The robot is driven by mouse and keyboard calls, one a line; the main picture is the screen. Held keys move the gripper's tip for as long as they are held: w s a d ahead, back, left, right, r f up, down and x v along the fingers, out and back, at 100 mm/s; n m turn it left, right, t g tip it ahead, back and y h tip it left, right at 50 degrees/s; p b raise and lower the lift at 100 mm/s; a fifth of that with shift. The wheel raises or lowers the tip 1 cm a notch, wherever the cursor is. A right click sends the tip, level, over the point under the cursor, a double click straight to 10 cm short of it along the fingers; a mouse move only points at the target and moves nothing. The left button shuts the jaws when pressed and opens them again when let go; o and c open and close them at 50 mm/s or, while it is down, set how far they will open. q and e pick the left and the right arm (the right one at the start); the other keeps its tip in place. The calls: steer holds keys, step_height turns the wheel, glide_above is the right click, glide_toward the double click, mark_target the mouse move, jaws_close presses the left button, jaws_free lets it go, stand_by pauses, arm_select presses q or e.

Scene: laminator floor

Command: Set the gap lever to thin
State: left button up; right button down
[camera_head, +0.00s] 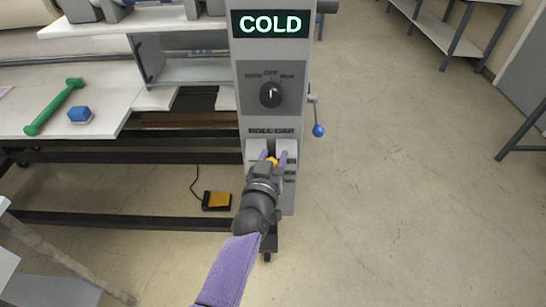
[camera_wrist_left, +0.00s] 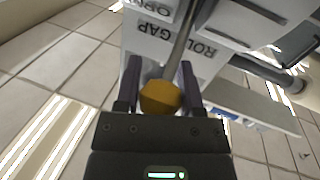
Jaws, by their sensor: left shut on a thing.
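The gap lever's yellow knob (camera_wrist_left: 160,97) sits between the two fingers of my left gripper (camera_wrist_left: 158,88) in the left wrist view. The lever's metal rod (camera_wrist_left: 180,45) runs from the knob toward the panel marked ROLL GAP. In the head view my left gripper (camera_head: 273,160) is at the ROLL GAP label plate (camera_head: 256,148) on the grey control column, shut on the knob (camera_head: 272,160), which shows only in part. My gripper and wrist hide some of the position labels below, so I cannot read the lever's setting. My right gripper is not in view.
A COLD display (camera_head: 270,24) and a black rotary dial (camera_head: 270,94) are above on the column. A blue-ended handle (camera_head: 318,130) sticks out at its right side. A green roller tool (camera_head: 54,106) and blue block (camera_head: 79,114) lie on the left table.

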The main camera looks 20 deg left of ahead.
arm_select(q)
jaws_close()
steer(key=shift+f, duration=0.1)
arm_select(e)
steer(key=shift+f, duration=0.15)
